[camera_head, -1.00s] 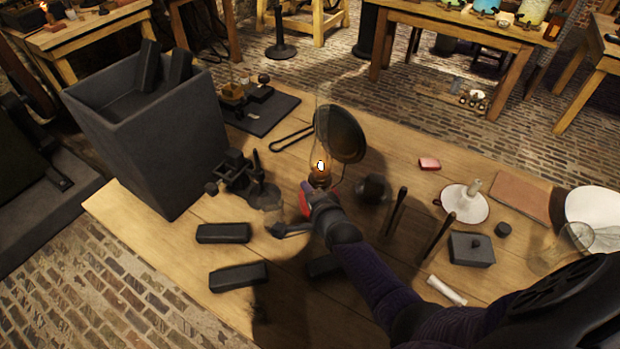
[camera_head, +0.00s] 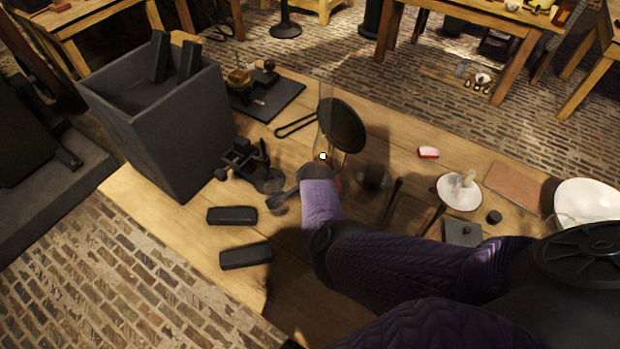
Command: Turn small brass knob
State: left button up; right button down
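An oil lamp stands mid-table; its clear glass chimney (camera_head: 325,110) and small bright flame (camera_head: 323,156) show above my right arm. I cannot make out the small brass knob; the lamp's lower part is hidden behind my forearm and wrist. My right gripper (camera_head: 316,172) is at the lamp, seen from behind as a dark end beyond the purple sleeve. Its fingertips are hidden, so I cannot tell whether it is open, shut or touching the lamp. My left gripper is not in view.
A round dark reflector disc (camera_head: 342,125) stands close behind the chimney. Black blocks (camera_head: 232,215) lie in front. A white dish (camera_head: 459,192) and grey box (camera_head: 462,232) are to the right.

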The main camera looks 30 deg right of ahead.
jog(key=shift+d, duration=0.1)
dwell(0.3)
jog(key=c, duration=0.7)
grip_release()
jog(key=shift+c, duration=0.2)
jog(key=p+v, duration=1)
jog(key=p, duration=0.2)
jog(key=shift+w, duration=0.2)
